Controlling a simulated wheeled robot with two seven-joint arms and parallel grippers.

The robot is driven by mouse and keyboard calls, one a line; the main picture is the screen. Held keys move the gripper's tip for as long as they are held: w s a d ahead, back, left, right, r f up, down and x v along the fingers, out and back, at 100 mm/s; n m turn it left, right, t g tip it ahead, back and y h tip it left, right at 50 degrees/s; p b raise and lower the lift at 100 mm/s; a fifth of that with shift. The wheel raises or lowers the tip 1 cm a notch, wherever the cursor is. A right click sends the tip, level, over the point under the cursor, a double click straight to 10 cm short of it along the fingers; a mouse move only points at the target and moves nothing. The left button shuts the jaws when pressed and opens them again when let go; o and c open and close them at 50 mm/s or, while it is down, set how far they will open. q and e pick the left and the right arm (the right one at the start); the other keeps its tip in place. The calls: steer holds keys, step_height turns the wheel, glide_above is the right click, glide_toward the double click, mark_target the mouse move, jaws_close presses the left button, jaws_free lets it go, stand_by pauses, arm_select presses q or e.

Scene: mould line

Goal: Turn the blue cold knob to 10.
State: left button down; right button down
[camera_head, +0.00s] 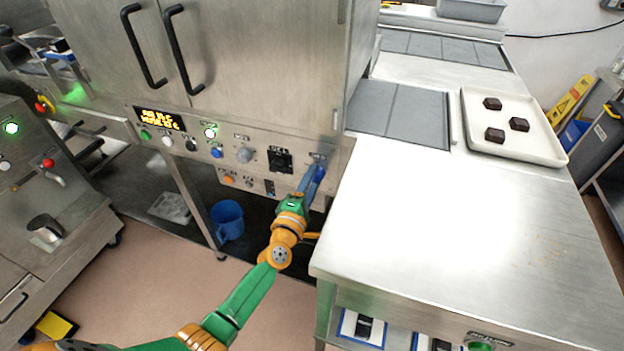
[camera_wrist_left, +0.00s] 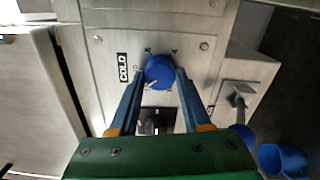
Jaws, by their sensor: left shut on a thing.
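The blue cold knob (camera_wrist_left: 159,71) sits on the steel panel, beside a black label reading COLD (camera_wrist_left: 122,67). Scale marks ring it; a 10 stands at its left in the left wrist view. A pale pointer mark on the knob faces down and left in that view; its exact reading is too small to tell. My left gripper (camera_wrist_left: 153,82) has its blue fingers on both sides of the knob, shut on it. In the head view the left gripper (camera_head: 313,180) reaches the right end of the panel and hides the knob. My right gripper is not in view.
The panel carries a lit display (camera_head: 160,119), a grey knob (camera_head: 245,155), a black switch (camera_head: 280,160) and several buttons. A steel worktop (camera_head: 440,220) stands close on the right, with a white tray (camera_head: 545,150) of dark blocks. A blue bucket (camera_head: 228,220) stands below.

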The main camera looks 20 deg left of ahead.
arm_select(q)
steer(key=shift+w+r+m+p, duration=0.15)
steer(key=shift+m+p, duration=0.2)
steer(key=shift+m, duration=1.5)
steer(key=shift+s+r+m+p, duration=0.1)
steer(key=shift+m+p, duration=0.25)
steer(key=shift+m, duration=1.5)
steer(key=c, duration=0.6)
jaws_free()
steer(key=shift+a, duration=0.1)
steer(key=shift+o, duration=1.2)
steer(key=shift+w+f, duration=0.1)
steer(key=s+p, duration=0.1)
steer(key=s, duration=0.6)
